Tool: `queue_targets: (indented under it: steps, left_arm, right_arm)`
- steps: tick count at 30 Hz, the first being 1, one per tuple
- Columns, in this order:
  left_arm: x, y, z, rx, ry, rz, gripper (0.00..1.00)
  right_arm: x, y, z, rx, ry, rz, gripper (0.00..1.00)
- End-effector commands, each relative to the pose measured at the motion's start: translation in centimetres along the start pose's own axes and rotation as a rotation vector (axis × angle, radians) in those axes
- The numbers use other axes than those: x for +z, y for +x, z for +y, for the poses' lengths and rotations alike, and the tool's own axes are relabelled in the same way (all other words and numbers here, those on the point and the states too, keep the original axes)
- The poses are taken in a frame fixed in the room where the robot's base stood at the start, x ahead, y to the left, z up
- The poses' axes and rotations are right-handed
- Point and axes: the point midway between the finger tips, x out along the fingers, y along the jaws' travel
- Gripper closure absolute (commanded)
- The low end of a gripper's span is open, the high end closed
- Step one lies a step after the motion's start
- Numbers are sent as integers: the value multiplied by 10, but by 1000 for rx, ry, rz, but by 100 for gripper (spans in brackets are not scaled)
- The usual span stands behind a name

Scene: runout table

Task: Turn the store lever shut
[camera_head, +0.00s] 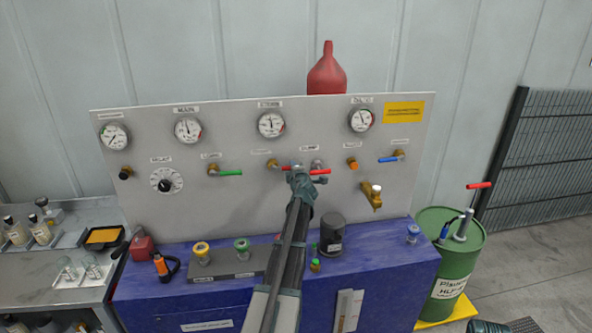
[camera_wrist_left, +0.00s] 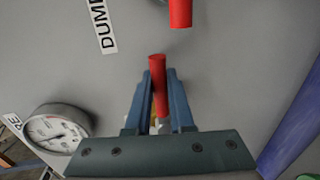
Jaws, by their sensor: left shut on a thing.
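The store lever (camera_head: 286,167) is a short red handle on a brass valve (camera_head: 272,163) in the middle of the grey panel. It points right, roughly level, in the head view. My left gripper (camera_head: 297,172) is shut on its handle, which shows between the two blue fingers in the left wrist view (camera_wrist_left: 158,85). The gripper covers the handle's outer end in the head view. A second red handle, the dump lever (camera_head: 320,172), sits just right of the gripper, and it also shows at the top of the wrist view (camera_wrist_left: 180,12). My right gripper is not in view.
A green lever (camera_head: 231,172) is left and a blue lever (camera_head: 388,159) right on the panel (camera_head: 230,205). Several gauges sit above. A dark cylinder (camera_head: 332,233) and a small green-topped bottle (camera_head: 315,264) stand near my arm on the blue bench (camera_head: 390,290).

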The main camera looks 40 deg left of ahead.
Motion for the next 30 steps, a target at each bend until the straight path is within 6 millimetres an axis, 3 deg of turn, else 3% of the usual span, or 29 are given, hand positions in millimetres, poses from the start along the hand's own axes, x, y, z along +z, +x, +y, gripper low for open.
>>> queue_targets:
  steps: [11, 12, 16, 25, 30]
  left_arm:
    - [0, 0, 0, 1, -6, -2, 100]
    - [0, 0, 0, 1, -6, -2, 72]
    - [0, 0, 0, 0, -5, -2, 49]
    - [0, -1, 0, 0, -4, -1, 49]
    - [0, -22, 1, 0, -4, -2, 49]
  right_arm:
    - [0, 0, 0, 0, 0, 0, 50]
    - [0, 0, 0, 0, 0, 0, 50]
    - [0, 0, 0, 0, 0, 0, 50]
    - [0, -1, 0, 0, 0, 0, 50]
    - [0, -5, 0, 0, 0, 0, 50]
